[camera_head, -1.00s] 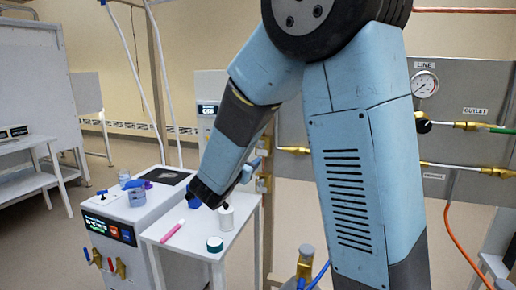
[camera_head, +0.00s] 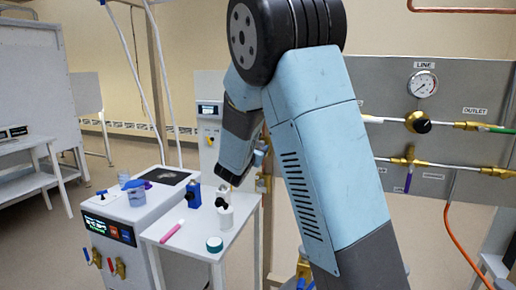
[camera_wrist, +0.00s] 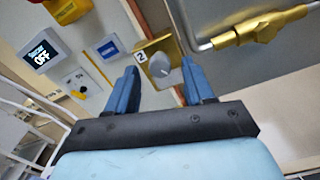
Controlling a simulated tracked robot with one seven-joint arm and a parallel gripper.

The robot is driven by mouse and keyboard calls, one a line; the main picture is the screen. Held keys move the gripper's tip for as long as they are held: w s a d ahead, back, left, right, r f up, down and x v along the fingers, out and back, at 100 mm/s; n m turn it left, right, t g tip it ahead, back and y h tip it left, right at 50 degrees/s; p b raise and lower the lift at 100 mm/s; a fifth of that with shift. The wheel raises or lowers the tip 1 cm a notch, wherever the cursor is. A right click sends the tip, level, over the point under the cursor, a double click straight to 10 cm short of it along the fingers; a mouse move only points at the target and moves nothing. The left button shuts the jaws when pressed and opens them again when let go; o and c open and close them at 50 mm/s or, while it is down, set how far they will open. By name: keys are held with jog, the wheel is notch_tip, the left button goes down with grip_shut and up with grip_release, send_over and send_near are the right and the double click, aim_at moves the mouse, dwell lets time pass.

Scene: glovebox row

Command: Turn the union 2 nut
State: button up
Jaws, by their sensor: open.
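The part labelled 2 is a square brass plate with a round grey knob-like piece (camera_wrist: 159,65), which I take for the union 2 nut. It shows in the wrist view beyond and between my fingertips. My gripper (camera_wrist: 160,68) is open, with its two blue fingers apart and nothing visibly between them. The gap to the nut is hard to judge, and I see no clear contact. In the head view my arm hides most of this area.
A brass fitting on a metal pipe (camera_wrist: 262,28) runs close to the right finger. A display reading OFF (camera_wrist: 41,52) is at left. In the head view, a white side table (camera_head: 190,240) holds bottles, and a panel (camera_head: 455,90) carries a gauge and valves.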

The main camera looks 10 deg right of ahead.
jog(key=shift+w+d, duration=0.25)
jog(key=shift+w, duration=0.2)
jog(key=shift+c, duration=0.4)
grip_shut()
